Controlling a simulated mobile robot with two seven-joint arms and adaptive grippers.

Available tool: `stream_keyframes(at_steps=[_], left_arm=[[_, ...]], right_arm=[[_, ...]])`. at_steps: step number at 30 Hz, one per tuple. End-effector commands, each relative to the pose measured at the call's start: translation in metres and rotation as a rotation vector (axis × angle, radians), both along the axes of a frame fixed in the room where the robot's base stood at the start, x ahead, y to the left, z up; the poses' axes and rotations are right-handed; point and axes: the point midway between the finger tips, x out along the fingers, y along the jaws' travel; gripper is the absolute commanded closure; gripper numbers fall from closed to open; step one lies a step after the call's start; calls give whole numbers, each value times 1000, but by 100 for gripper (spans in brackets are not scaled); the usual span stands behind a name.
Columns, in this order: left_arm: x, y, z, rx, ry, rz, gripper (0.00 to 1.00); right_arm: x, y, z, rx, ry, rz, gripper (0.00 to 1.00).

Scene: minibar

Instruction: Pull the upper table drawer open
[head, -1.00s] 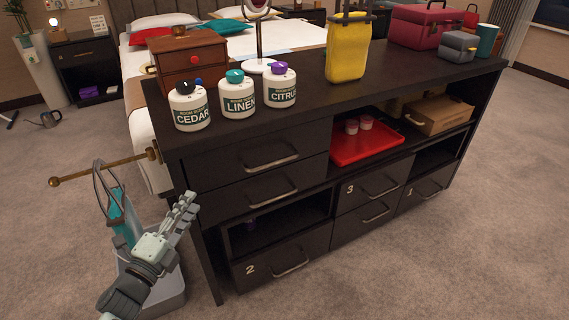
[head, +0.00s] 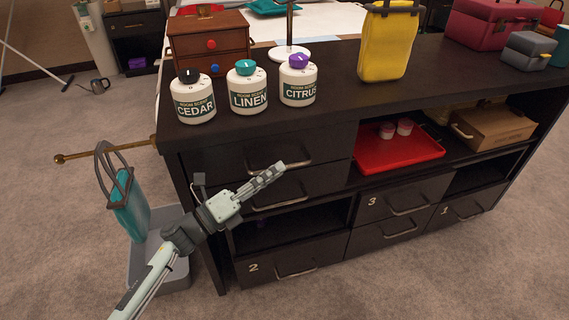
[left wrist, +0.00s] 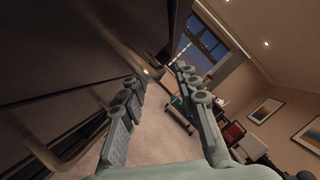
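The dark table (head: 440,85) has an upper drawer (head: 225,160) at its left end, shut flush with the front. Its curved metal handle (head: 291,163) shows just beyond my fingertips. A second drawer's handle (head: 280,200) is below. My left gripper (head: 272,174) is in front of these drawers, pointing right, its fingers near the upper handle. In the left wrist view the two fingers (left wrist: 163,80) are apart with nothing between them. The dark front and a handle bar (left wrist: 45,152) lie to their left, outside the fingers. My right gripper is out of view.
Scent bottles (head: 248,92), a small wooden chest (head: 212,42) and a yellow bag (head: 388,45) stand on top. A red tray (head: 385,162) lies in an open shelf. A brass rod (head: 100,151) and a teal bag (head: 130,205) are left of the table. Carpet in front is clear.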

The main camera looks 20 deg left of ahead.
Motion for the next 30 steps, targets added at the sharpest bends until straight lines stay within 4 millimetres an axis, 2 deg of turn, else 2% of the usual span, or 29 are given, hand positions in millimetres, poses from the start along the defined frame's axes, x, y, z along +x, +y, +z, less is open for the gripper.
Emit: stream_keyframes(at_steps=[6, 16, 17, 24, 30], left_arm=[[21, -15, 7, -1, -1, 0, 69], [25, -19, 7, 0, 0, 1, 69], [25, -19, 7, 0, 0, 1, 70], [25, -19, 7, 0, 0, 1, 100], [25, -18, 7, 0, 0, 1, 100]], right_arm=[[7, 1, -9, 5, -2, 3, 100], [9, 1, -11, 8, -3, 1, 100], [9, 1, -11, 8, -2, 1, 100], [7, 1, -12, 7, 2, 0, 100], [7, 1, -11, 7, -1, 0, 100]])
